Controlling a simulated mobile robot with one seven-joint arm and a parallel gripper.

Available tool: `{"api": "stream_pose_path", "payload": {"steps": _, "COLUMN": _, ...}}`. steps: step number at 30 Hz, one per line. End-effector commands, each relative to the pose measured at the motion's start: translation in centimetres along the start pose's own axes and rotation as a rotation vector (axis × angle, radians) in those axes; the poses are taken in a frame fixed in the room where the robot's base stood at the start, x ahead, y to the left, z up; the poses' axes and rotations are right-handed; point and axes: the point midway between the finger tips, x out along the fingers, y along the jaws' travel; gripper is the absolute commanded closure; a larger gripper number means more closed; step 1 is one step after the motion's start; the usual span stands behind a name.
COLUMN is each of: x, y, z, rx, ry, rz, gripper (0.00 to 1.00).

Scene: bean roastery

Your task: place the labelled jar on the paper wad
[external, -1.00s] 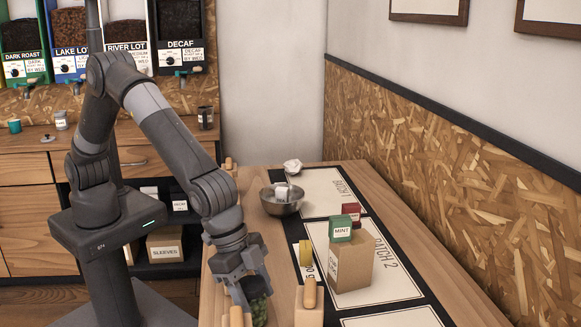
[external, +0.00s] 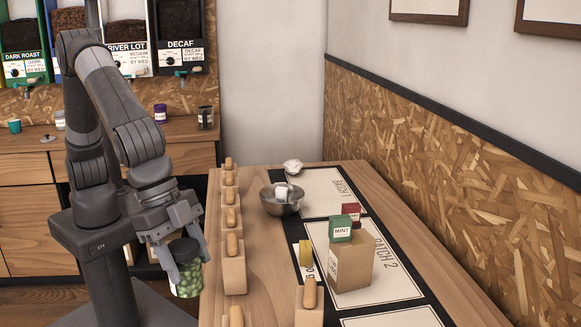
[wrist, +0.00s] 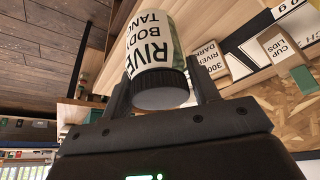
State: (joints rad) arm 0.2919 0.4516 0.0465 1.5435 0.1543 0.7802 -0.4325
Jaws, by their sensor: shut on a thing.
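The labelled jar (external: 188,284) holds green contents and has a black lid. In the wrist view its cream label (wrist: 150,42) reads RIVER, BODY and more. My gripper (external: 188,262) is shut on the jar, with a finger on either side, and holds it in the air just off the table's left edge, lid up. The fingers partly hide the jar in the external view. The paper wad (external: 292,166) is a crumpled white lump at the table's far end, behind the metal bowl and well away from my gripper.
The metal bowl (external: 281,205) holds a white item. Wooden blocks with rounded handles (external: 233,245) line the table's left edge. A cardboard box (external: 350,265) with a green MINT box (external: 342,229) on it stands mid-table. A yellow item (external: 305,253) is near it.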

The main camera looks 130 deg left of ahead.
Motion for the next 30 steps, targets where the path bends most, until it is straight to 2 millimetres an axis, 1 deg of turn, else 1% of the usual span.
{"api": "stream_pose_path", "payload": {"steps": 7, "x": -0.4, "y": 0.2, "z": 0.0, "rx": -0.001, "ry": 0.0, "rz": -0.001, "gripper": 0.74}}
{"api": "stream_pose_path", "payload": {"steps": 9, "x": -1.0, "y": 0.2, "z": -0.2, "rx": -0.001, "ry": 0.001, "rz": 0.0, "gripper": 0.74}}
{"api": "stream_pose_path", "payload": {"steps": 11, "x": -1.9, "y": 0.2, "z": -0.6, "rx": -0.001, "ry": 0.003, "rz": 0.0, "gripper": 0.74}}
{"api": "stream_pose_path", "payload": {"steps": 12, "x": -2.9, "y": 0.2, "z": -1.0, "rx": -0.001, "ry": 0.004, "rz": 0.001, "gripper": 0.74}}
{"api": "stream_pose_path", "payload": {"steps": 14, "x": -3.9, "y": 0.2, "z": -1.5, "rx": -0.002, "ry": 0.004, "rz": 0.0, "gripper": 0.74}}
{"api": "stream_pose_path", "payload": {"steps": 15, "x": -4.9, "y": 0.2, "z": -1.9, "rx": -0.002, "ry": 0.006, "rz": 0.001, "gripper": 0.74}}
{"api": "stream_pose_path", "payload": {"steps": 22, "x": -9.0, "y": 0.2, "z": -3.6, "rx": 0.0, "ry": 0.003, "rz": 0.0, "gripper": 0.74}}
{"api": "stream_pose_path", "payload": {"steps": 26, "x": -8.6, "y": -2.3, "z": -4.0, "rx": -0.032, "ry": 0.0, "rz": -0.014, "gripper": 0.74}}
{"api": "stream_pose_path", "payload": {"steps": 29, "x": -8.4, "y": -4.4, "z": -4.5, "rx": -0.059, "ry": 0.0, "rz": -0.026, "gripper": 0.74}}
{"api": "stream_pose_path", "payload": {"steps": 30, "x": -8.4, "y": -5.4, "z": -4.6, "rx": -0.072, "ry": -0.001, "rz": -0.031, "gripper": 0.74}}
